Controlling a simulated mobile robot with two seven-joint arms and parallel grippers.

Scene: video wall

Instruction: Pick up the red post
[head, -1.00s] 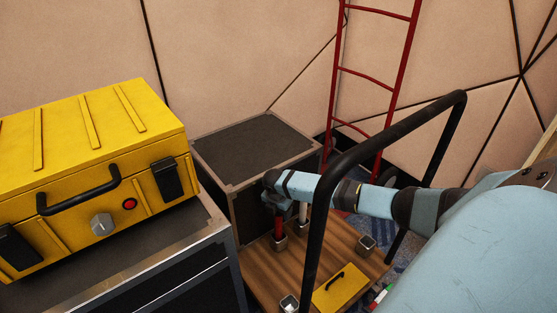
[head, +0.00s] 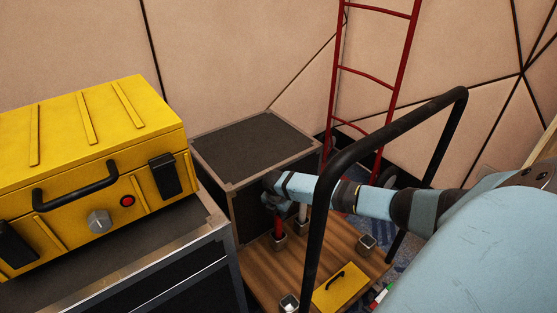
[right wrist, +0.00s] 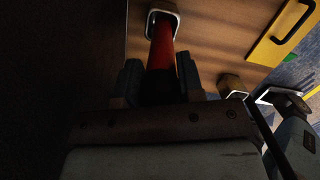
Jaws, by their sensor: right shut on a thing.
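The red post (head: 278,227) is upright, its lower end in a square metal socket (head: 278,243) on a wooden board (head: 335,248). My right gripper (head: 278,204) is around the upper part of the post, which it mostly hides in the head view. In the right wrist view the red post (right wrist: 162,48) runs from the pale-rimmed socket (right wrist: 163,16) to between the two dark fingers of my right gripper (right wrist: 160,80), shut on it. The post's top is hidden. My left gripper is not in view.
Empty-looking sockets (head: 367,242) and a yellow plate with black handle (head: 342,288) are on the board. A black tubular frame (head: 390,125) arches in front. A dark case (head: 257,147) stands behind; a yellow case (head: 85,175) is left.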

